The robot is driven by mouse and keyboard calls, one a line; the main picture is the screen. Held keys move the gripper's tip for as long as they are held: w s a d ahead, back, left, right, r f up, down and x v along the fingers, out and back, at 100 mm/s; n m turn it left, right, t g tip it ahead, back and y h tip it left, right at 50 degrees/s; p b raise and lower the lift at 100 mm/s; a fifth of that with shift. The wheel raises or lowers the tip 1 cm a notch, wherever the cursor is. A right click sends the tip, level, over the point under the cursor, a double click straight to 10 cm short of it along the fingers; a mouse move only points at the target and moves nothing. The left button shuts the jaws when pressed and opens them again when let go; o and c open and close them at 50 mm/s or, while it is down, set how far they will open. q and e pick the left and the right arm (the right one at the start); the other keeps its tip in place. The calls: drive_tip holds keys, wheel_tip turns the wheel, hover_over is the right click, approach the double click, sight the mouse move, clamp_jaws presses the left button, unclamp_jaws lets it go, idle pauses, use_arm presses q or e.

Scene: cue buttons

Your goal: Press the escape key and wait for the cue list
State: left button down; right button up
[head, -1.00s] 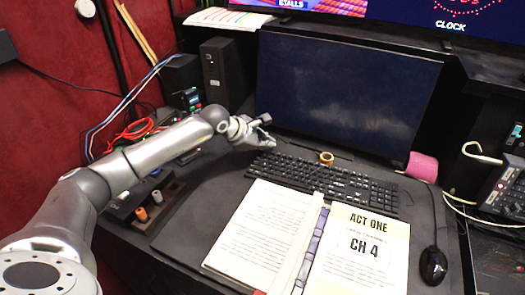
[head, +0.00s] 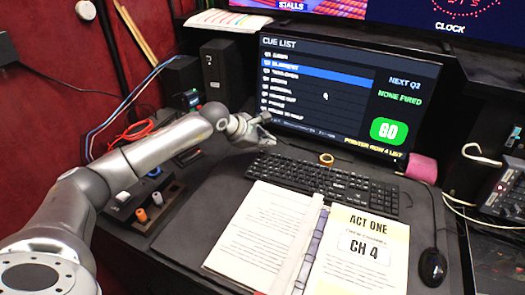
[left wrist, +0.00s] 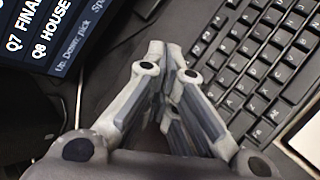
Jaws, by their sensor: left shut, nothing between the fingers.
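The monitor (head: 320,95) is lit and shows a cue list with one row highlighted in blue, a green GO box and the words "NONE FIRED". The black keyboard (head: 335,185) lies on the desk in front of it. My left gripper (head: 262,128) is shut and empty, just above the keyboard's upper left end, where the escape key is; the key itself cannot be made out. In the left wrist view the closed fingertips (left wrist: 158,50) are beside the keyboard (left wrist: 262,65), with the screen's lower corner (left wrist: 45,35) at upper left. My right gripper is not in view.
An open script binder (head: 255,235) lies in front of the keyboard. A mouse (head: 432,266) is at right.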

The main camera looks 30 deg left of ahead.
use_arm(q)
drive_tip(key=shift+r+p, duration=1.15)
drive_tip(key=shift+r, duration=1.35)
